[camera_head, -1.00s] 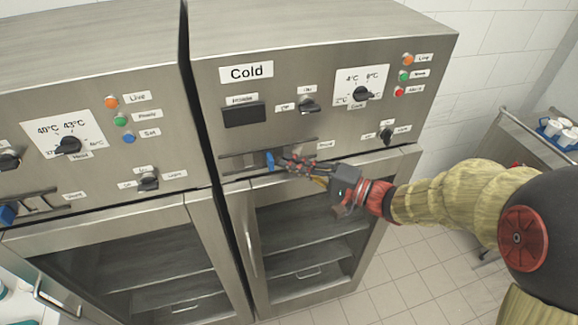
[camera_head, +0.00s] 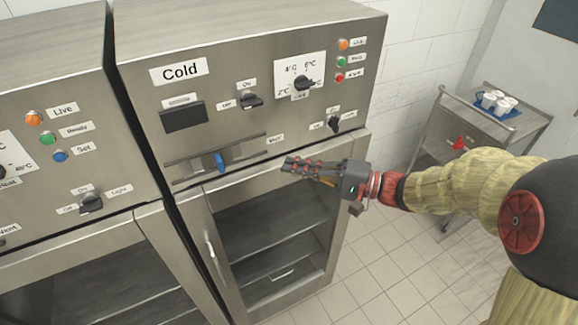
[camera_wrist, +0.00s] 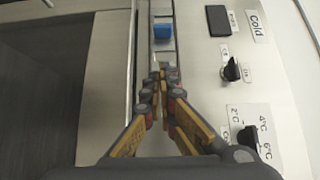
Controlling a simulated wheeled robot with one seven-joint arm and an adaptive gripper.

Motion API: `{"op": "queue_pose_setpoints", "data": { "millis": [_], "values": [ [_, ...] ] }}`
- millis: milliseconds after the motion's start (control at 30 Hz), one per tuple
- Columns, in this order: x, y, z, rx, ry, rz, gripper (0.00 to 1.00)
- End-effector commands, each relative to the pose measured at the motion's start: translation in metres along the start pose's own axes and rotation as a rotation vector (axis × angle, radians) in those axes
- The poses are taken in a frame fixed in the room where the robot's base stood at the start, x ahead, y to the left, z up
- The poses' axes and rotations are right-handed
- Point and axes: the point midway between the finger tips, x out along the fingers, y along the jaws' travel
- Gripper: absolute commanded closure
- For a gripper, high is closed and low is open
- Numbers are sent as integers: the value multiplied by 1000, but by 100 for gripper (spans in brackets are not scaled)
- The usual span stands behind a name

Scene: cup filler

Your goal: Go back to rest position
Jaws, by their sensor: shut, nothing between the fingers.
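My gripper (camera_head: 290,164) is shut and empty in front of the right-hand cabinet marked Cold (camera_head: 179,71). It points left, just right of the blue slider handle (camera_head: 220,161), with a clear gap between them in the head view. The slider sits in a horizontal slot (camera_head: 185,172) below the dark display. In the wrist view the fingers (camera_wrist: 158,72) meet at their tips, and the blue slider (camera_wrist: 162,32) lies beyond them, apart. My arm reaches in from the right.
The Cold cabinet's glass door (camera_head: 275,235) is closed below my gripper. Knobs (camera_head: 302,83) and lit buttons (camera_head: 341,62) are on its panel. A metal trolley (camera_head: 480,125) with white cups in a blue tray stands at the right. The tiled floor (camera_head: 385,275) between is open.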

Motion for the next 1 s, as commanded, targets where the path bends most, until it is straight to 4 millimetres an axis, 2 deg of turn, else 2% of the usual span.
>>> {"op": "queue_pose_setpoints", "data": {
  "millis": [333,467,567,700,767,900,1000],
  "values": [
    [0,0,0,3,0,0,100],
    [0,3,-2,58,7,11,100],
    [-1,30,9,160,-19,107,100],
    [-17,82,50,290,-88,327,100],
    [-29,99,70,314,-115,438,100],
    [-71,135,112,299,-144,719,100],
    [-110,155,132,231,-131,920,100]
  ]
}}
